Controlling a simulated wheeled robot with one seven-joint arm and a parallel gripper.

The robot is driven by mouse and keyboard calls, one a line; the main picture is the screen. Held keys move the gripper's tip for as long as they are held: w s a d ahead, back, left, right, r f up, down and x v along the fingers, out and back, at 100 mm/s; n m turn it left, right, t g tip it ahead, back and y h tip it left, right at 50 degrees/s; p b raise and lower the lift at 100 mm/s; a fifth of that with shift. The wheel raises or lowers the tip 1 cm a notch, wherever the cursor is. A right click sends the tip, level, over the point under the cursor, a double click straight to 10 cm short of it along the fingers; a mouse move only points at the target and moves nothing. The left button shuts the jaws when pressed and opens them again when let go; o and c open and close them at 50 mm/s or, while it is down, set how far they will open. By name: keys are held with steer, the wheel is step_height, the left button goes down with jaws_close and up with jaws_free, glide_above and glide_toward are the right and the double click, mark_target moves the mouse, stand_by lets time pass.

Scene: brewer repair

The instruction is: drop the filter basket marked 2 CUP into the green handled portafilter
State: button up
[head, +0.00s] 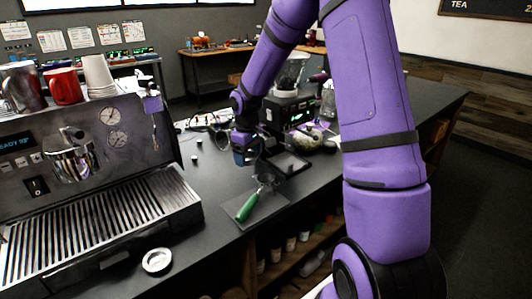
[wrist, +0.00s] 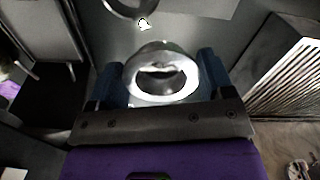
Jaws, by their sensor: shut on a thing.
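My gripper (head: 245,156) is above the dark counter, up and to the left of the portafilter's ring in the head view. In the wrist view its two blue fingers (wrist: 158,72) are shut on a shiny metal filter basket (wrist: 160,88). I see the basket's bright round rim and hollow inside; no marking on it is readable. The green handled portafilter (head: 247,207) lies on a dark mat, its handle toward the front and its ring toward the back. A dark ring (wrist: 128,8), probably the portafilter's, is cut off at the wrist view's top edge, apart from the basket.
The espresso machine (head: 90,150) with its slatted drip tray stands at left. A small round metal piece (head: 157,260) lies on the counter before it. A grinder (head: 290,113) stands behind my gripper. Several small items lie at the back. The counter right of the drip tray is mostly clear.

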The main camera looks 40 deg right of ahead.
steer(key=s+d+r+m, duration=0.1)
steer(key=s+d, duration=0.3)
steer(key=s, duration=0.1)
steer(key=shift+w+f, duration=0.15)
steer(key=shift+f, duration=2.15)
steer(key=shift+f, duration=1.7)
stand_by(1.8)
steer(key=o, duration=0.9)
steer(key=shift+r, duration=3.5)
